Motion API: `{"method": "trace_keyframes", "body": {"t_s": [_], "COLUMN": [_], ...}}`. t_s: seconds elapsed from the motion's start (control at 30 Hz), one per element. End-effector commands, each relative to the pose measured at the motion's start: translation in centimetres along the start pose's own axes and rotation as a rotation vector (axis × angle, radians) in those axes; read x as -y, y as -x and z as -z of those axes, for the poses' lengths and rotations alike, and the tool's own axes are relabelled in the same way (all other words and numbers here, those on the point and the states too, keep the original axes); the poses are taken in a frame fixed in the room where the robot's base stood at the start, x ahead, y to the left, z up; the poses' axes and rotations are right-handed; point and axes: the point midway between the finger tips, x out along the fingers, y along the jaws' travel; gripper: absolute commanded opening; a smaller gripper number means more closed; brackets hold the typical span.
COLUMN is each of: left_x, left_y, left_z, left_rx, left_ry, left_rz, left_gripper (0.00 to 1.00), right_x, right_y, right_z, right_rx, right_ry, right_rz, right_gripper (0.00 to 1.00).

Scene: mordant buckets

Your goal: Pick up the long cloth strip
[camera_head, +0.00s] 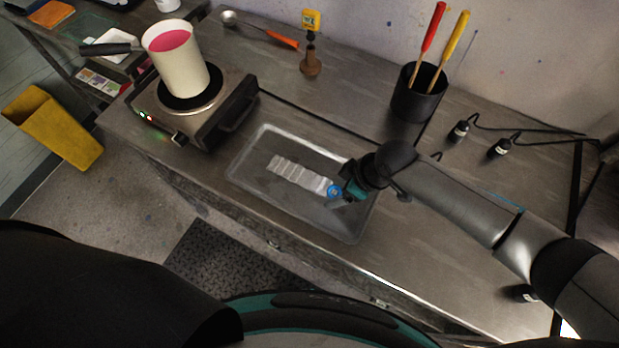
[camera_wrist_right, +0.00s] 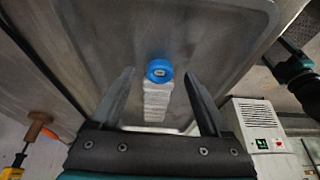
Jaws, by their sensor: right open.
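The long cloth strip (camera_head: 296,174) is white and banded crosswise, and lies flat in a shallow grey tray (camera_head: 253,150). A round blue piece (camera_head: 334,191) is at its right end. My right gripper (camera_head: 346,188) is at that end, over the right part of the tray. In the right wrist view the strip (camera_wrist_right: 157,102) and the blue piece (camera_wrist_right: 160,70) show between the two spread fingers (camera_wrist_right: 159,77). The right gripper is open and holds nothing. I cannot tell whether the fingers touch the strip.
A hot plate (camera_head: 195,105) with a white pot (camera_head: 178,65) of pink liquid stands left of the tray. A black cup (camera_head: 418,98) with red and yellow-handled tools stands behind it. Small black bottles (camera_head: 499,148) are at right. The bench in front of the cup is clear.

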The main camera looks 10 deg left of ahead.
Motion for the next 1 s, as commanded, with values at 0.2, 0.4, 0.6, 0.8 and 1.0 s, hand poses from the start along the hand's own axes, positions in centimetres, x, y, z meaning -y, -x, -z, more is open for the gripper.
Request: {"method": "trace_keyframes", "body": {"t_s": [0.2,0.4,0.6,0.8,1.0], "left_x": [-0.04,-0.05,-0.05,-0.05,-0.05], "left_y": [-0.03,-0.03,-0.03,-0.03,-0.03], "left_z": [-0.27,-0.31,-0.34,-0.35,-0.35], "left_rx": [0.005,0.006,0.006,0.006,0.006], "left_ry": [-0.001,-0.001,-0.001,-0.001,0.000], "left_rz": [-0.001,-0.001,-0.001,-0.001,-0.001], "left_gripper": [0.75,0.75,0.75,0.75,0.75], "right_x": [-0.05,-0.06,-0.06,-0.06,-0.06], "right_y": [-0.25,-0.23,-0.22,-0.22,-0.21], "right_z": [0.00,0.01,0.00,-0.01,0.01], "right_rx": [0.000,0.000,0.000,0.000,0.000], "right_ry": [0.000,0.000,0.000,0.000,0.000], "right_rz": [-0.001,-0.001,-0.001,-0.001,-0.001], "right_gripper": [0.80,0.65,0.43,0.20,0.00]}}
